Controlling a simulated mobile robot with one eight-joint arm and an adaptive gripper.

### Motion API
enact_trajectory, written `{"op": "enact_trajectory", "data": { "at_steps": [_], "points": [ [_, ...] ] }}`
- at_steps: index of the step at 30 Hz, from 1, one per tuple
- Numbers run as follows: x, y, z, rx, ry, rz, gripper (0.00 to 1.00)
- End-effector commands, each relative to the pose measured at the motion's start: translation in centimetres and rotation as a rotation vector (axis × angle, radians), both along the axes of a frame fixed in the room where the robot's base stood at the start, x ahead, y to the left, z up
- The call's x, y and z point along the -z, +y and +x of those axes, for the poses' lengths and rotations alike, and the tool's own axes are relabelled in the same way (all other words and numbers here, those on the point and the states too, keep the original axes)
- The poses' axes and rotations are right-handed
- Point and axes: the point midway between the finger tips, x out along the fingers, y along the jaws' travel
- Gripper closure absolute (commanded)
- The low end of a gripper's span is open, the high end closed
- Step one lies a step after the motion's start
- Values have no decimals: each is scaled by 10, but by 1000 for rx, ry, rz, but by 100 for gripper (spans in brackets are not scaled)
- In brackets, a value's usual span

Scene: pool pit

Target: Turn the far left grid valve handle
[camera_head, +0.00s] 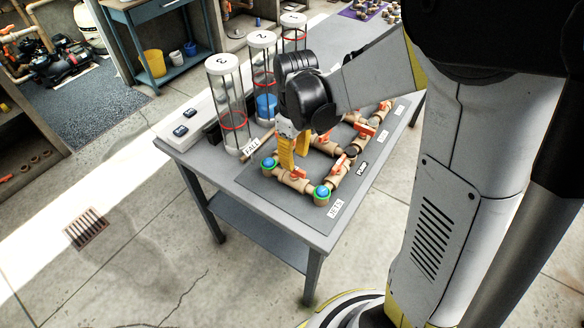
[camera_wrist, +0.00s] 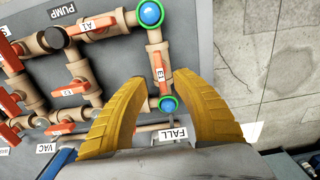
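The valve grid is tan pipe with orange-red handles on a grey board. The handle marked E1 (camera_wrist: 161,72) lies along a pipe between two blue-and-green capped joints. In the head view, this handle (camera_head: 298,173) is at the near left of the grid. My gripper (camera_wrist: 157,78) is open, with its yellow fingers spread on either side of the E1 pipe in the wrist view. In the head view, my gripper (camera_head: 296,158) is just above and behind that pipe. I cannot tell whether the fingers touch anything.
Clear cylinders with white caps, such as the one numbered 3 (camera_head: 226,105), stand beside the grid. Other handles, such as A1 (camera_wrist: 97,24), sit close by. The grey table (camera_head: 262,220) has open floor around its near side.

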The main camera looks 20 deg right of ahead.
Motion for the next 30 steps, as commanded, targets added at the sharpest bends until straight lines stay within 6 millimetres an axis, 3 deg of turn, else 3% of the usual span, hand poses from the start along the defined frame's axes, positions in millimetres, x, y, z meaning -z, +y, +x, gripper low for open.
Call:
{"op": "enact_trajectory", "data": {
  "at_steps": [1,6,18,21,22,30],
  "points": [
    [13,0,0,0,0,0,68],
    [34,0,0,1,0,0,68],
    [41,0,0,1,-1,1,68],
    [41,0,0,1,-1,1,96],
    [41,0,0,1,-1,1,100],
    [41,0,0,8,-1,1,100]
  ]
}}
